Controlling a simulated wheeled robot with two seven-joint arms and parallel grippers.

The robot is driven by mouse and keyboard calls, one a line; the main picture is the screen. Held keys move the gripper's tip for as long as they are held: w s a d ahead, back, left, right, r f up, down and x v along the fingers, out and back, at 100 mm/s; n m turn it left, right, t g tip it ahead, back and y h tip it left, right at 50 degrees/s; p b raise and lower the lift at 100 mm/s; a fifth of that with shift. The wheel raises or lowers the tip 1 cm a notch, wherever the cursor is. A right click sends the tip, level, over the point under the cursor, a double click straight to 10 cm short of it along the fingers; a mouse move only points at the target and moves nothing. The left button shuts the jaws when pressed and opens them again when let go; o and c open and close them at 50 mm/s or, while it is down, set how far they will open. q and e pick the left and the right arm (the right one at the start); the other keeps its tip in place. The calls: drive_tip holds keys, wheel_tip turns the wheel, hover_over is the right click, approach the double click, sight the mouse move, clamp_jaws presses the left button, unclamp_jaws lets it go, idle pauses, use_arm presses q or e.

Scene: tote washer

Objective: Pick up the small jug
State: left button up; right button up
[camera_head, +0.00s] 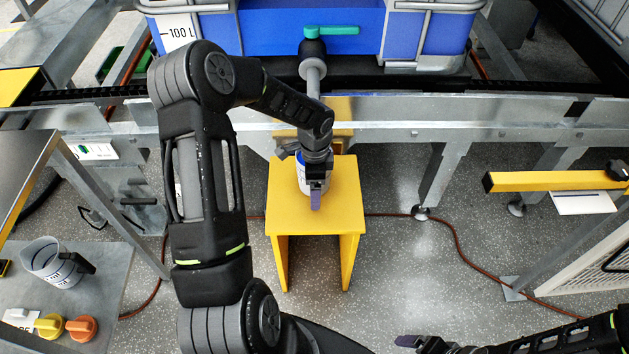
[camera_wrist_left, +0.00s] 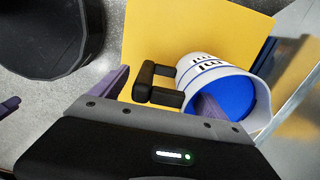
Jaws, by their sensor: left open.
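A white jug (camera_head: 302,172) with dark markings and a black handle stands on a yellow stool (camera_head: 282,212) below the tap. In the left wrist view the same jug (camera_wrist_left: 205,69) holds blue liquid, and its handle (camera_wrist_left: 158,84) points toward my gripper. My left gripper (camera_head: 316,194) is open at the jug; in the left wrist view its purple fingers (camera_wrist_left: 163,96) are on either side of the handle. One finger overlaps the jug's mouth; I cannot tell if it touches. A second clear jug (camera_head: 52,262) with a black handle stands on the left bench. My right gripper (camera_head: 408,342) is low at the bottom edge.
A blue tank (camera_head: 262,28) with a tap and green lever (camera_head: 332,31) is above the stool. Yellow and orange caps (camera_head: 82,328) lie on the left bench. A reddish hose (camera_head: 459,242) crosses the floor.

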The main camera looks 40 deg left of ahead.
use_arm(q)
clamp_jaws()
idle(0.8)
